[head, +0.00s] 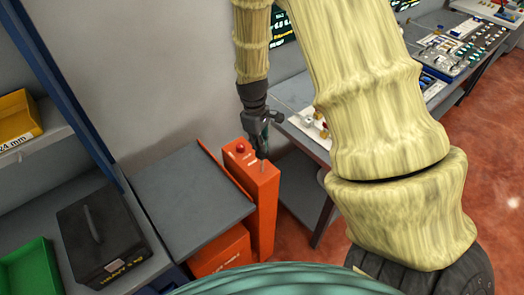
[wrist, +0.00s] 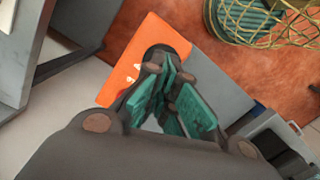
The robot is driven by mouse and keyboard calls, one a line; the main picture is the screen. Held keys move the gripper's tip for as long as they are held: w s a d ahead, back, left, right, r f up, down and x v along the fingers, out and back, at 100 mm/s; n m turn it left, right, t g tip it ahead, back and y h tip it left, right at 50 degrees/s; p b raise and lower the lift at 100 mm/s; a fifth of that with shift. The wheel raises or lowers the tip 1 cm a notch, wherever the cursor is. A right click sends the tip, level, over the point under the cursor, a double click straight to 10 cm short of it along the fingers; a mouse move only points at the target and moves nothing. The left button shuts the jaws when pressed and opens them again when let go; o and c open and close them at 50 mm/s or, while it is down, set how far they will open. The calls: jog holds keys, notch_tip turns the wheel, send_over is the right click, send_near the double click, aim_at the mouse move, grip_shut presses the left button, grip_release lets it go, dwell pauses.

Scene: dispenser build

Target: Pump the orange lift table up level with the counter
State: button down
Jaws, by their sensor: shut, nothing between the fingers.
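The orange lift table shows in the head view, with a dark grey platform (head: 190,205) and an orange base below it. An orange column (head: 265,210) rises at the platform's right side, with a red knob on its top. My gripper (head: 263,155) points down over the column's top, close to a thin lever there; I cannot tell whether they touch. The grey counter (head: 150,268) lies left of the platform; their exact height difference is unclear. In the wrist view my shut, empty gripper (wrist: 172,120) covers part of the column's orange top (wrist: 125,75).
A black case (head: 105,235) and a green bin (head: 30,270) are on the counter. A bench with control panels (head: 460,45) is at the right, near my arm. Red floor is open at far right.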

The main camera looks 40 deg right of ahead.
jog(key=shift+f+b, duration=1.8)
jog(key=shift+f, duration=2.35)
jog(key=shift+w+a+r, duration=0.1)
jog(key=shift+w+r, duration=0.05)
jog(key=shift+r, duration=0.05)
jog(key=shift+w+a+r+p, duration=0.2)
jog(key=shift+w+a+p, duration=0.1)
jog(key=shift+w, duration=0.35)
jog(key=shift+w+a+r+p, duration=0.2)
jog(key=shift+w+a+p, duration=0.1)
jog(key=shift+w, duration=0.3)
notch_tip(320, 180, up, 12)
jog(key=w, duration=0.1)
jog(key=shift+a, duration=0.2)
